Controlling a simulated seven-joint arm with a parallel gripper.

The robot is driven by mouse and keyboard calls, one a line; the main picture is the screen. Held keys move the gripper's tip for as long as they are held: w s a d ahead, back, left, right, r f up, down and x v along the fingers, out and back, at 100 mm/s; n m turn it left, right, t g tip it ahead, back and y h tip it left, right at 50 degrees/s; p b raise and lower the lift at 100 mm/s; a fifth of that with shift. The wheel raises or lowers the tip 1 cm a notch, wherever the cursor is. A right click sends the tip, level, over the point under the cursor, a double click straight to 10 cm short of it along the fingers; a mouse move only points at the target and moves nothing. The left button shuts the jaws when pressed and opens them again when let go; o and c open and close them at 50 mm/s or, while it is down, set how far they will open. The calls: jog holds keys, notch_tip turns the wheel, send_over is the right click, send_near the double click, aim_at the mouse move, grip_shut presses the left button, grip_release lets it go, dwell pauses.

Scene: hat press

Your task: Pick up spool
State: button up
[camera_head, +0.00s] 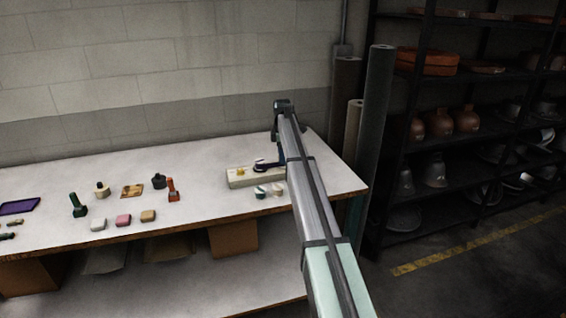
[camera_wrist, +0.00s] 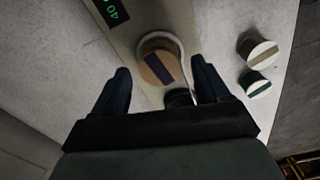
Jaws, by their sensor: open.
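A round, spool-like piece (camera_wrist: 150,70) with a tan top, a dark stripe and a pale rim sits on a long pale block (camera_wrist: 117,42) in the wrist view. My gripper (camera_wrist: 164,82) is open above it, its dark fingers apart on either side of the piece's near part. I cannot tell how deep the fingertips reach. Two similar round pieces stand on the table to the right, one with a beige stripe (camera_wrist: 258,51) and one with a teal stripe (camera_wrist: 254,85). In the head view my gripper (camera_head: 268,166) is over the right part of the pale block (camera_head: 240,183).
The white table (camera_head: 210,160) holds bottles, small coloured blocks and a purple tray (camera_head: 19,206) to the left. Rolls (camera_head: 376,110) and a shelf rack stand right.

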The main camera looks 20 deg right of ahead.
jog(key=shift+f, duration=0.85)
jog(key=shift+c, duration=0.3)
jog(key=c, duration=1.1)
jog(key=shift+r, duration=0.15)
jog(key=shift+c, duration=0.2)
